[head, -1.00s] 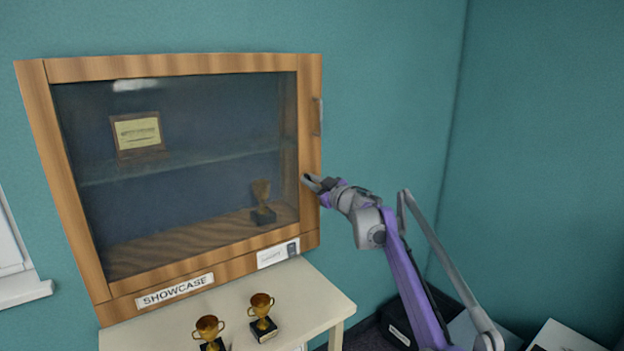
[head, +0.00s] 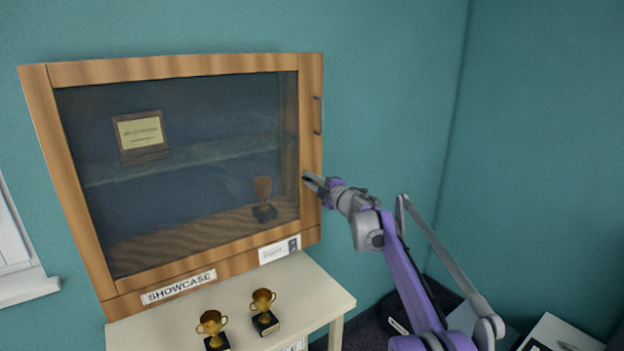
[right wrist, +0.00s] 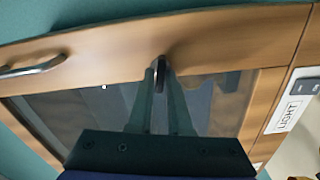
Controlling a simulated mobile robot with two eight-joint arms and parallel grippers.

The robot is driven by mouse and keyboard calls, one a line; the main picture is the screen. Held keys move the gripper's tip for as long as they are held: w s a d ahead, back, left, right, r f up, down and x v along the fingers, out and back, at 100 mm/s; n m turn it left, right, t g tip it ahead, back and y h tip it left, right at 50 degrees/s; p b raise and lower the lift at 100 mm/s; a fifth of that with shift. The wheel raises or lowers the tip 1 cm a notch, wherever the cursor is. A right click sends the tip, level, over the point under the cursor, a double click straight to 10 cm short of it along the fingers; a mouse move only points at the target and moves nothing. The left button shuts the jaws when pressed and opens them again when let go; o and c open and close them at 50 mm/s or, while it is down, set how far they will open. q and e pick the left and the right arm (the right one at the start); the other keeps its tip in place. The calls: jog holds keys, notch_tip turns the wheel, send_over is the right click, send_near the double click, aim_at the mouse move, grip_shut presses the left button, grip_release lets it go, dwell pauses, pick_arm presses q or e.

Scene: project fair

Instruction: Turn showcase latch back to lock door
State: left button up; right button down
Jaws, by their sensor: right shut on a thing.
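The wooden showcase (head: 187,69) hangs on the wall with its glass door closed. My right gripper (head: 307,179) is at the door's right frame, below the metal handle (head: 318,115). In the right wrist view, the gripper (right wrist: 160,80) is shut on the small dark latch (right wrist: 160,64) on the wooden frame. The fingers hide part of the latch, and its exact angle is hard to tell. The handle also shows at the left in the right wrist view (right wrist: 32,69). My left gripper is not in view.
Inside the showcase are a plaque (head: 141,134) and a trophy (head: 263,198). Two gold trophies (head: 212,328) (head: 263,311) stand on the cream table (head: 318,290) below. The wall right of the showcase is clear.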

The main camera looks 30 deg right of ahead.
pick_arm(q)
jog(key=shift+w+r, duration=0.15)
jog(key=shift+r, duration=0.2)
pick_arm(e)
jog(key=shift+n, duration=1.2)
jog(key=c, duration=0.9)
grip_release()
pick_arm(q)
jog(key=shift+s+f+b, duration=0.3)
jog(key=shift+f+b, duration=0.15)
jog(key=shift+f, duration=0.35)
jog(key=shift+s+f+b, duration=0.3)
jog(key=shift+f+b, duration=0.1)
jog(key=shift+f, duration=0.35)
pick_arm(e)
jog(key=shift+s+d, duration=0.15)
jog(key=shift+s, duration=1.65)
jog(key=shift+s+d, duration=0.15)
jog(key=shift+s, duration=1.65)
jog(key=shift+s+d, duration=0.15)
jog(key=shift+s, duration=1.65)
